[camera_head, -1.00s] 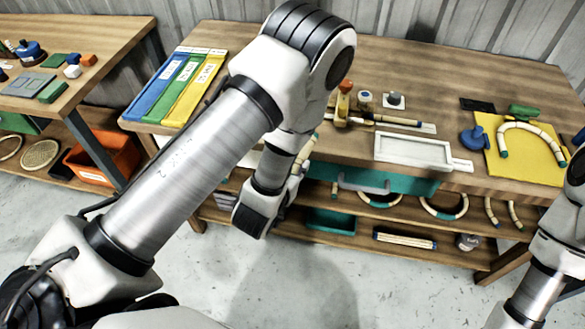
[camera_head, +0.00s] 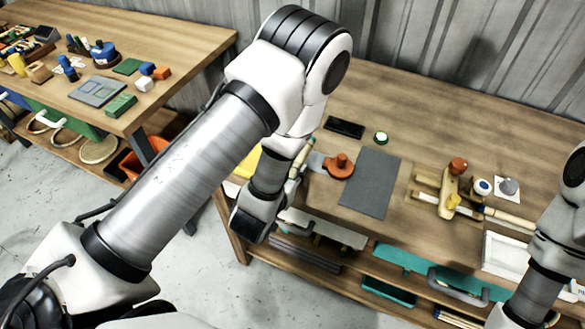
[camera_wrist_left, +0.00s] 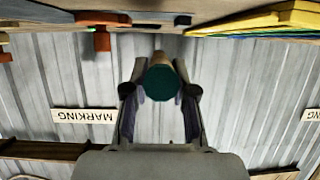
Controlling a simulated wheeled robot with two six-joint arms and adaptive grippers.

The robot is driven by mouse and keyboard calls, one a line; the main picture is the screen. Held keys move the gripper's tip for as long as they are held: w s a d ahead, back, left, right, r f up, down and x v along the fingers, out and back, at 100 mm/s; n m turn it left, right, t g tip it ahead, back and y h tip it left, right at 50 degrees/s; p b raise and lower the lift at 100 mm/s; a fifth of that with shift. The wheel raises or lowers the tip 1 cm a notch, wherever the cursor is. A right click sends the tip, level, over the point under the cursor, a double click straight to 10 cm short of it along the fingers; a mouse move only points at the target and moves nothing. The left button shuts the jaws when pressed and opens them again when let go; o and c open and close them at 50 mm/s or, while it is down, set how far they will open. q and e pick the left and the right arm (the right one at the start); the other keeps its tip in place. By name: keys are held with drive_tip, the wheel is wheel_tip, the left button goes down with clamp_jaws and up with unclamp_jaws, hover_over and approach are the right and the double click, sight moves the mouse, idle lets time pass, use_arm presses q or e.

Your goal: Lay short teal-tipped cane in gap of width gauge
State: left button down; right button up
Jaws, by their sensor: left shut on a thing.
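My left gripper (camera_wrist_left: 160,95) is shut on a cane with a dark teal end (camera_wrist_left: 162,82); the end faces the left wrist camera and hides most of the cane's length. In the head view my left arm covers most of the gripper, and a short pale piece of cane (camera_head: 299,158) shows beside the wrist, above the near edge of the right-hand bench. I cannot tell for certain which fixture is the width gauge; a grey plate with raised parts (camera_head: 97,91) lies on the left-hand bench. My right arm shows at the right edge, but its gripper is out of view.
The right-hand bench (camera_head: 400,100) carries a dark grey mat (camera_head: 371,183), an orange knobbed tool (camera_head: 341,165), a wooden clamp fixture (camera_head: 448,190) and a white tray (camera_head: 503,255). Small blocks crowd the left-hand bench (camera_head: 190,40). A floor gap separates the benches.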

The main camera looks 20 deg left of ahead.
sight(308, 155)
use_arm(q)
drive_tip(key=w, duration=0.1)
drive_tip(key=w+p, duration=0.1)
drive_tip(key=w, duration=0.1)
drive_tip(key=shift+w+a+r, duration=0.35)
drive_tip(key=shift+w+d+r+p, duration=0.7)
drive_tip(key=shift+w+d+r, duration=0.25)
drive_tip(key=shift+w+r, duration=0.25)
drive_tip(key=shift+f, duration=0.15)
wheel_tip(308, 155, down, 6)
drive_tip(key=b, duration=0.5)
drive_tip(key=shift+w+f, duration=0.1)
drive_tip(key=shift+w, duration=0.05)
drive_tip(key=shift+a+f, duration=0.1)
drive_tip(key=shift+f, duration=0.3)
use_arm(e)
drive_tip(key=f, duration=0.3)
drive_tip(key=shift+w+a, duration=0.35)
drive_tip(key=shift+w, duration=0.05)
use_arm(q)
drive_tip(key=shift+r, duration=0.1)
